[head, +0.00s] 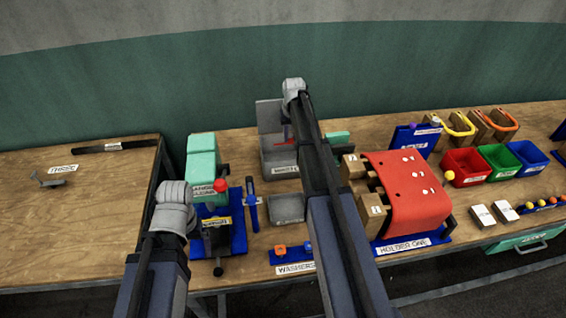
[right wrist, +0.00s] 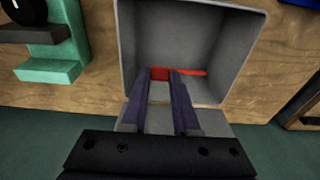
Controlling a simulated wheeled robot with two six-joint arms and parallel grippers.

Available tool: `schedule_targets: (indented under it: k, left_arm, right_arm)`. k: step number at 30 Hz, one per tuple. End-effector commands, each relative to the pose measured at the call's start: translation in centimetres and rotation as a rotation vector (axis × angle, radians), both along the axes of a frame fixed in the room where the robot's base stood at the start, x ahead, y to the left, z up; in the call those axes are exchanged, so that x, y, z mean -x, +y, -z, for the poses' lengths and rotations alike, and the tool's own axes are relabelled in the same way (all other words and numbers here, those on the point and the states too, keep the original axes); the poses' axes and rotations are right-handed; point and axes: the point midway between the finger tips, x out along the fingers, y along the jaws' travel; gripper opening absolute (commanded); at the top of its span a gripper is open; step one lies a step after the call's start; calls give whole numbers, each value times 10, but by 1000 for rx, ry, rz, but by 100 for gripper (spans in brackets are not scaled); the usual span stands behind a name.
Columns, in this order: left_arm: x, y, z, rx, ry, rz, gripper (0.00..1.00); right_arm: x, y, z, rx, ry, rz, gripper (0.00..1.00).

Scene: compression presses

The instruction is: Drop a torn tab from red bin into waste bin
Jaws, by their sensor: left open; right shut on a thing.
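The grey waste bin (head: 269,118) stands at the back of the bench, left of centre; its open inside fills the middle of the right wrist view (right wrist: 190,40). My right gripper (right wrist: 160,74) is at the bin's mouth, shut on a thin red torn tab (right wrist: 194,73). The tab shows between and beside the fingertips, over the bin's inside. In the head view my right arm partly covers the bin. The red bin (head: 465,180) stands at the right; its contents are unclear. My left arm is at the left, but its gripper's fingers are hidden.
Green (head: 500,160) and blue (head: 532,158) bins stand beside the red bin. A red-covered holder (head: 408,190) is right of my right arm. A press with a red knob (head: 221,185) stands near my left arm. The left table (head: 90,220) is mostly clear.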

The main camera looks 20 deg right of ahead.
Motion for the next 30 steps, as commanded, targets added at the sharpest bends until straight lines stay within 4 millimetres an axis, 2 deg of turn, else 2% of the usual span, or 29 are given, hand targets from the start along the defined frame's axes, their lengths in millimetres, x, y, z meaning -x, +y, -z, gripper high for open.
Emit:
schedule_targets:
  k: [5, 6, 15, 24, 30]
  left_arm:
    - [0, 0, -1, 0, 0, 0, 100]
    - [0, 0, -1, 0, 0, 0, 100]
    - [0, 0, -1, 0, 0, 0, 100]
    - [0, 0, -2, 0, 0, 0, 100]
    - [0, 0, -14, 0, 0, 0, 100]
  right_arm:
    - [0, 0, -1, 0, 0, 0, 0]
    - [0, 0, -1, 0, 0, 0, 32]
    - [0, 0, -1, 0, 0, 0, 64]
    - [0, 0, -2, 0, 0, 0, 64]
    - [1, 0, -14, 0, 0, 0, 64]
